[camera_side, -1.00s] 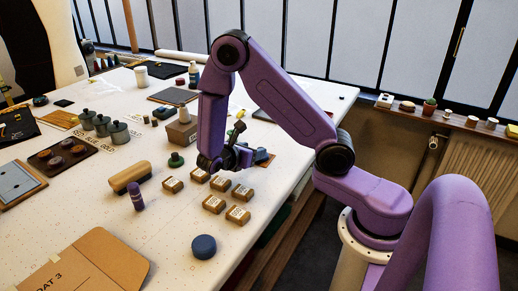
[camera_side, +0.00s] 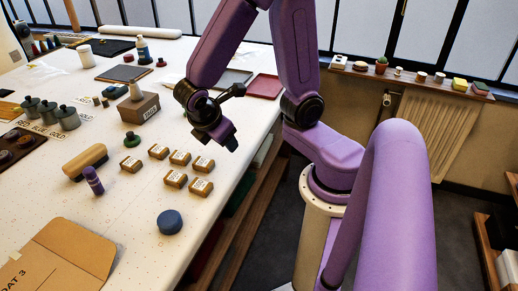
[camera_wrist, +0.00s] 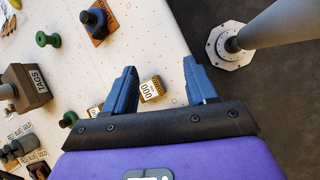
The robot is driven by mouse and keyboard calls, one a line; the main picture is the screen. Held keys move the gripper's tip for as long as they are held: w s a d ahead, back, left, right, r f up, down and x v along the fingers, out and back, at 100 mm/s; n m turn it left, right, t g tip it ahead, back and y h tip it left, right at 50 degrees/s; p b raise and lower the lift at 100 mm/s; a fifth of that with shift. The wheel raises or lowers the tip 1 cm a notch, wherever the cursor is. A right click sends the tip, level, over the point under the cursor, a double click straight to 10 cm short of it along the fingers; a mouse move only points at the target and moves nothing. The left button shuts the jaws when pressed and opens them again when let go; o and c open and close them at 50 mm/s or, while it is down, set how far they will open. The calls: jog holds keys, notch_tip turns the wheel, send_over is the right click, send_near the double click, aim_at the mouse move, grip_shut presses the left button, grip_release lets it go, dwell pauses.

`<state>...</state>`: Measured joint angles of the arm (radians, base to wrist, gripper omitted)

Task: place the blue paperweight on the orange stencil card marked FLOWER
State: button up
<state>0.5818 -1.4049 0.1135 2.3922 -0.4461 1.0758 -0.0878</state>
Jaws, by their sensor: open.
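The orange card (camera_wrist: 96,36) lies at the top left of the wrist view, with part of a printed word at its edge. A dark knobbed weight (camera_wrist: 95,18) stands on it; its exact blue is hard to tell. The card is hidden behind my gripper in the side view. My gripper (camera_wrist: 160,75) is open with nothing held between its fingers, up and apart from the card. It shows in the side view (camera_side: 231,142) above the table's right edge. A round dark blue disc (camera_side: 170,221) lies near the table's front right edge.
Several small labelled boxes (camera_side: 180,158) sit left of my gripper. A red tray (camera_side: 264,86) lies toward the back.

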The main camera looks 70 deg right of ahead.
jog(key=s+a+r+y, duration=0.1)
jog(key=s+a+y, duration=0.1)
jog(key=s, duration=0.4)
jog(key=s+a+r+m+y, duration=0.1)
jog(key=s+a+r+y, duration=0.1)
jog(key=s, duration=0.4)
jog(key=a+y, duration=0.1)
jog(key=y, duration=0.1)
jog(key=shift+a+r+y, duration=0.15)
jog(key=shift+r+y, duration=0.1)
jog(key=shift+y, duration=0.05)
